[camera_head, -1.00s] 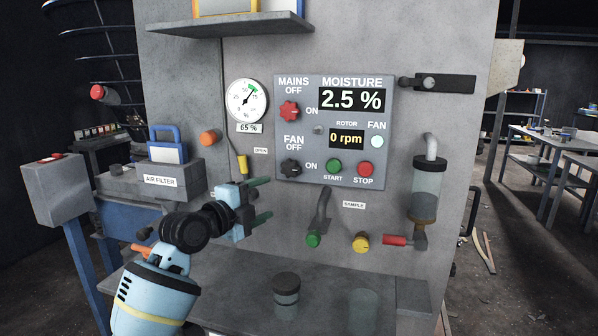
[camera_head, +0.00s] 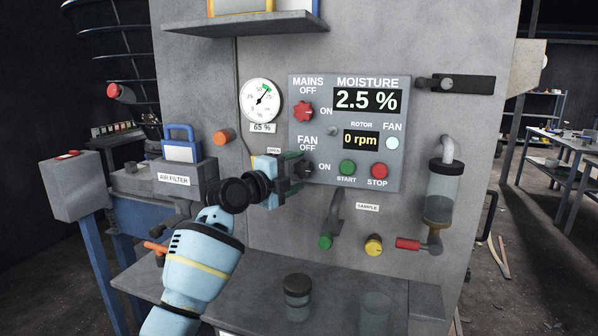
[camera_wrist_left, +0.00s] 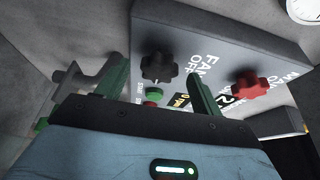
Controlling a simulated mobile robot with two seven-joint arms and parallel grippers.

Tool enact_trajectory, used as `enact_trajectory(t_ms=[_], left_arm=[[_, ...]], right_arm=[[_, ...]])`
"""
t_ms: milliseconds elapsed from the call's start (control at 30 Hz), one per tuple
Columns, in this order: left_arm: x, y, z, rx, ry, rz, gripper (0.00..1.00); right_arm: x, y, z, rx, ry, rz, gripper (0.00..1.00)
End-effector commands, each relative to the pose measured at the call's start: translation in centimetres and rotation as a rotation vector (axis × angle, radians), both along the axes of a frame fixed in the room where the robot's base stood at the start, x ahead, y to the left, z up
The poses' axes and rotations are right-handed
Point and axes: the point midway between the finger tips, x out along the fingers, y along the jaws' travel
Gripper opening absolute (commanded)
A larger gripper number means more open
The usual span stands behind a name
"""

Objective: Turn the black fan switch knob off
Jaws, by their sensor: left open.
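The black fan switch knob (camera_head: 307,170) sits low on the left of the grey control panel, beside the FAN OFF and ON labels. In the head view it is partly hidden by my left gripper (camera_head: 299,170), whose fingers reach the panel's left edge. In the left wrist view the black knob (camera_wrist_left: 158,67) shows between the two green fingers, which are open and apart. I see no clear contact, and the knob's setting is hard to read. The pale FAN lamp (camera_head: 392,143) is at the panel's right. My right gripper is not in view.
The red mains knob (camera_head: 303,112) is above the fan knob. Green START (camera_head: 347,167) and red STOP (camera_head: 379,171) buttons are to its right. A sample lever (camera_head: 335,210) hangs below. The air filter box (camera_head: 165,180) stands at left; a shelf (camera_head: 240,24) juts out above.

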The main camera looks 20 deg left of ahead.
Motion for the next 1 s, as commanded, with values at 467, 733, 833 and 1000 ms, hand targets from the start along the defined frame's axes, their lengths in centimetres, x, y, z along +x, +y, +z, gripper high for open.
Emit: enact_trajectory(t_ms=[467,733,833,1000], left_arm=[[1.5,-0.7,-0.1,0.000,0.001,0.000,0.67],[1.5,-0.7,-0.1,0.000,0.001,0.000,0.45],[1.5,-0.7,-0.1,0.000,0.001,0.000,0.31],[1.5,-0.7,-0.1,-0.002,0.001,0.000,0.23]], right_arm=[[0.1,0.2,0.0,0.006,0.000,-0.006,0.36],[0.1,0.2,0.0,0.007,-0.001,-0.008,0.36],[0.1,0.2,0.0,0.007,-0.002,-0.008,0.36],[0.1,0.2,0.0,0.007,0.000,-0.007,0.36]])
